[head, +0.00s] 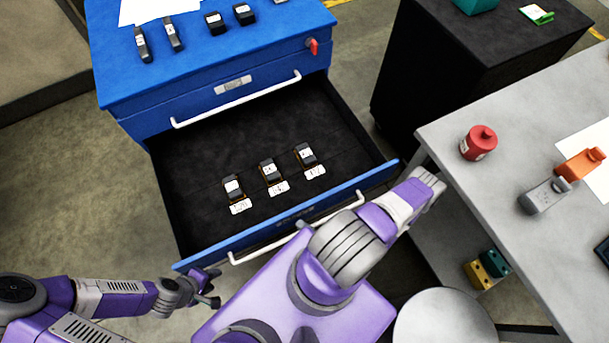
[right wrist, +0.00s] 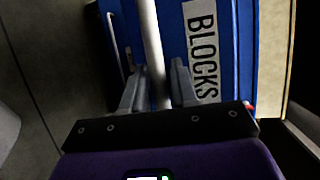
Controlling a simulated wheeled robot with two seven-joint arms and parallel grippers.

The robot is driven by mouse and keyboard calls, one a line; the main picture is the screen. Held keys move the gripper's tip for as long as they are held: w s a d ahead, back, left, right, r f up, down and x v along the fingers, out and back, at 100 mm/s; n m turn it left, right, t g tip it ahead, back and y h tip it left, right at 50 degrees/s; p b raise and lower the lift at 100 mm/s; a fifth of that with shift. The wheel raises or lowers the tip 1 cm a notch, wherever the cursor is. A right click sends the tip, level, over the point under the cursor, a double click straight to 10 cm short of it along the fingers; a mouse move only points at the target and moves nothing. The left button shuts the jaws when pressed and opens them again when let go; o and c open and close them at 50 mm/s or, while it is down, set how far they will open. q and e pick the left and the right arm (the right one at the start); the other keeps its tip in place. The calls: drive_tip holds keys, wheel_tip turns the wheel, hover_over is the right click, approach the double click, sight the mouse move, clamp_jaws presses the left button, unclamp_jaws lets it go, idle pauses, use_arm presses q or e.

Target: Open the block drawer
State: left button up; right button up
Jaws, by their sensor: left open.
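The block drawer (head: 345,124) is pulled out of the blue cabinet (head: 128,80). Three dark blocks with white labels lie inside it, among them a middle block (head: 270,171). Its white handle (head: 250,254) runs along the front and is partly hidden by my right arm. In the right wrist view a white handle bar (right wrist: 152,40) passes between the fingers of my right gripper (right wrist: 160,80), beside a "BLOCKS" label (right wrist: 201,45). I cannot tell if both fingers touch the bar. My left gripper (head: 211,287) is open and empty, near the drawer's front left corner.
A grey table (head: 480,185) on the right holds a red round part (head: 478,142), an orange part (head: 580,164) and a grey part (head: 543,196). A round stool (head: 445,320) stands in front of it. A dark cabinet (head: 430,70) is behind. Small parts lie on the blue cabinet top.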

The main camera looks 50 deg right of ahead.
drive_tip(key=shift+o, duration=0.9)
drive_tip(key=s+r+p, duration=0.1)
drive_tip(key=s, duration=0.6)
drive_tip(key=shift+s+d+r, duration=0.15)
drive_tip(key=shift+s+d, duration=0.05)
drive_tip(key=shift+d, duration=0.1)
